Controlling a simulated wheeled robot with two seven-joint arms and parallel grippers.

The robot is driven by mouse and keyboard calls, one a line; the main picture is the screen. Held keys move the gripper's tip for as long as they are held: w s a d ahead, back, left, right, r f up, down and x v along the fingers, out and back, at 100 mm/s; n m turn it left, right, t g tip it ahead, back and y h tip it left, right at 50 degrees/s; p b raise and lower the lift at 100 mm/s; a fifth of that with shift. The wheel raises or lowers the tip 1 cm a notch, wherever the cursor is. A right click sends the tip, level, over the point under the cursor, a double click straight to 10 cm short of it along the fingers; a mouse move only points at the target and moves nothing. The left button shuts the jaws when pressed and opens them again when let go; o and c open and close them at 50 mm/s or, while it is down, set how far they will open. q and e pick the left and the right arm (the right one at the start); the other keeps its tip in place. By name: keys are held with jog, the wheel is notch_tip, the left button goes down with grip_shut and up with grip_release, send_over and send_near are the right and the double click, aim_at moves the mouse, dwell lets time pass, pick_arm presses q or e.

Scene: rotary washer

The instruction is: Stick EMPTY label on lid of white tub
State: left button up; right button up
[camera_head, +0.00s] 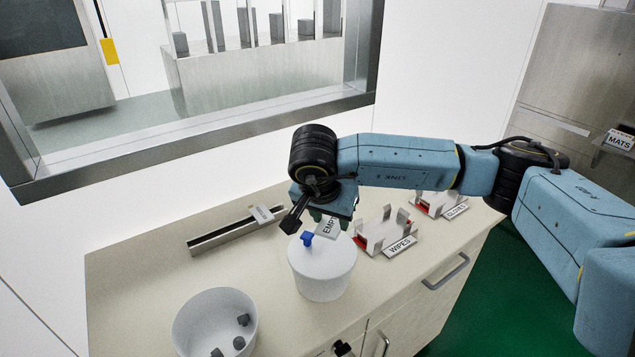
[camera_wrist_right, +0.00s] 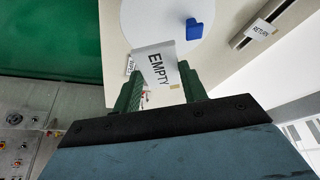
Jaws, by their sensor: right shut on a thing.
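The white tub (camera_head: 322,275) stands on the counter with its lid (camera_head: 318,250) on. A blue tab (camera_head: 307,238) sits on the lid, and it also shows in the right wrist view (camera_wrist_right: 194,29). My right gripper (camera_head: 328,220) is above the far right part of the lid. It is shut on the white EMPTY label (camera_wrist_right: 158,66), which sticks out past the green fingers (camera_wrist_right: 160,92) toward the lid (camera_wrist_right: 150,18). The label also shows in the head view (camera_head: 330,228), partly hidden by the gripper. I cannot tell whether it touches the lid. My left gripper does not show.
An open white bin (camera_head: 215,317) with several dark pieces stands at the front left. A metal rail with a RETURN tag (camera_head: 228,233) lies behind the tub. The WIPES holder (camera_head: 385,234) and GLOVES holder (camera_head: 440,203) are to the right. The counter's left part is clear.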

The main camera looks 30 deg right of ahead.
jog(key=shift+w+d+r, duration=0.15)
jog(key=shift+w, duration=0.15)
jog(key=shift+s+f+m, duration=0.15)
jog(key=shift+f+m, duration=0.15)
jog(key=shift+s+f+b, duration=0.2)
jog(key=shift+b, duration=0.15)
jog(key=shift+f, duration=0.3)
notch_tip(320, 180, down, 4)
jog(key=shift+f+b, duration=0.15)
jog(key=shift+b, duration=1.05)
notch_tip(320, 180, down, 2)
jog(key=shift+w+f+b, duration=0.1)
jog(key=shift+b, duration=0.8)
jog(key=shift+f, duration=0.1)
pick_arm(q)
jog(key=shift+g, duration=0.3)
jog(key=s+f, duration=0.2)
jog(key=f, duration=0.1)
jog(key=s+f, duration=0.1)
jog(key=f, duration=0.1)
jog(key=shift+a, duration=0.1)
